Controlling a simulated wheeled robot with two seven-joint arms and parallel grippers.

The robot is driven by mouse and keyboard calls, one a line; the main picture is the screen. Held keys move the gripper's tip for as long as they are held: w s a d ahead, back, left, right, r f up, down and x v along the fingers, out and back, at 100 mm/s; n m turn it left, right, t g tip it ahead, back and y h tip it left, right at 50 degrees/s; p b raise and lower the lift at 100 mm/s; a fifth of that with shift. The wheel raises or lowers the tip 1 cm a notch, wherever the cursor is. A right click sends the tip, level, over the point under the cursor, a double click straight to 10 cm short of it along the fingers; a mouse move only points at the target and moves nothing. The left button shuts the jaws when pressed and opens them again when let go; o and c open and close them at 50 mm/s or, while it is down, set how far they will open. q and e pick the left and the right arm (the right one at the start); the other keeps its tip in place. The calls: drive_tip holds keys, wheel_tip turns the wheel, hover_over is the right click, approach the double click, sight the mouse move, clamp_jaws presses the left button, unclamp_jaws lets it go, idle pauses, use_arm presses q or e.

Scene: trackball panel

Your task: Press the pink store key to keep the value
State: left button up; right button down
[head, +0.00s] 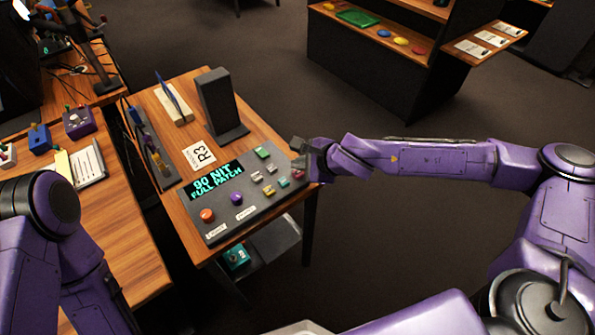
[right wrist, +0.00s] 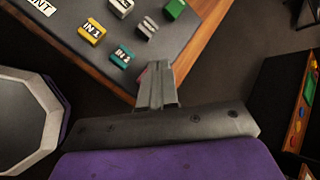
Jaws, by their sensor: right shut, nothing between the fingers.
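The pink store key (head: 298,175) is at the right edge of the dark sloped panel (head: 222,229), beside a teal key (head: 283,183). In the right wrist view a small part of the pink key (right wrist: 142,75) shows behind my fingertips, which hide most of it. My right gripper (head: 304,163) is shut and empty, with its fingertips right at the pink key. I cannot tell whether they touch it. The display (head: 216,180) reads "90 NIT FULL PATCH" in cyan. My left arm shows at the left, but its gripper is out of view.
Yellow (head: 269,190), white (head: 271,166) and green (head: 262,152) keys sit close by. An orange trackball (head: 207,215) and a purple one (head: 237,198) are to the left. A dark upright stand (head: 218,100) is behind the panel. Open floor lies beyond the table's right edge.

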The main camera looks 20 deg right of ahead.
sight(300, 175)
drive_tip(key=shift+f, duration=0.15)
idle(0.6)
drive_tip(key=shift+f, duration=0.3)
drive_tip(key=shift+f+b, duration=0.4)
drive_tip(key=shift+f, duration=0.05)
idle(0.6)
drive_tip(key=shift+r+p, duration=0.9)
drive_tip(key=shift+p, duration=0.05)
wheel_tip(300, 175, up, 5)
drive_tip(key=p, duration=0.5)
